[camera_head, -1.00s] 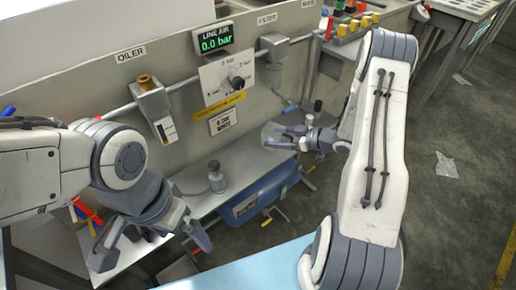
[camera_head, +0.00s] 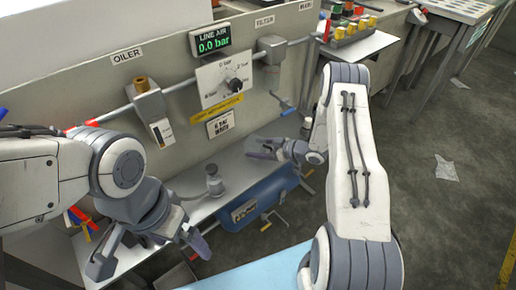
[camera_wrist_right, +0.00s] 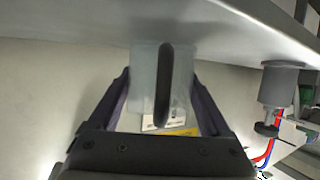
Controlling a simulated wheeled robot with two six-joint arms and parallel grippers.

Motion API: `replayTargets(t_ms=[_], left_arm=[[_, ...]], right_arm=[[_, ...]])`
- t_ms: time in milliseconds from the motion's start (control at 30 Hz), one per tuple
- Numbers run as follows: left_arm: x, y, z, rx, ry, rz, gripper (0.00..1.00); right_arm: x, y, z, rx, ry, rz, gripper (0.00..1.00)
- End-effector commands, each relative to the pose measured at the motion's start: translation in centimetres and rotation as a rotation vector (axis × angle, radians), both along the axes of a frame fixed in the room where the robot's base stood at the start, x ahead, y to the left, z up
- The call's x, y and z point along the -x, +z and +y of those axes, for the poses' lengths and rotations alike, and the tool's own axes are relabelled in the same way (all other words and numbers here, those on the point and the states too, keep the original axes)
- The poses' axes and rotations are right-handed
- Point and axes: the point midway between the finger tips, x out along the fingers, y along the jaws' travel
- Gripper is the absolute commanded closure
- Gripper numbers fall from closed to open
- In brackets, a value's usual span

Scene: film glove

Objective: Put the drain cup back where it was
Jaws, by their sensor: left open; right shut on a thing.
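My right gripper (camera_head: 264,149) is shut on a pale translucent cup, which I take to be the drain cup (camera_wrist_right: 144,75). In the right wrist view the cup sits between the two dark fingers, with a dark upright bar in front of it. In the head view the gripper is close to the wall panel, above the grey shelf and below the FILTER unit (camera_head: 271,46); the cup there is faint and partly hidden by the fingers. My left gripper (camera_head: 150,252) is open and empty, low at the front left.
A blue tank (camera_head: 258,199) is under the shelf. The OILER unit (camera_head: 145,98), pressure dial (camera_head: 226,81) and a pipe are on the panel.

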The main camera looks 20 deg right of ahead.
Motion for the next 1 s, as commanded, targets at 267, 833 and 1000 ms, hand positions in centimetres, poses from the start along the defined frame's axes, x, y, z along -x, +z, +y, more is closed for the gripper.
replayTargets(t_ms=[267,833,1000], left_arm=[[0.0,-0.2,0.0,0.0,0.0,0.0,0.0],[0.0,0.6,0.0,0.0,0.0,0.0,0.0],[0.0,0.9,0.0,0.0,0.0,0.0,0.0]], right_arm=[[0.0,-0.3,0.0,0.0,0.0,0.0,0.0],[4.0,2.4,-3.9,0.0,-0.007,0.001,0.0],[6.4,3.7,-6.0,0.0,-0.004,0.0,0.0]])
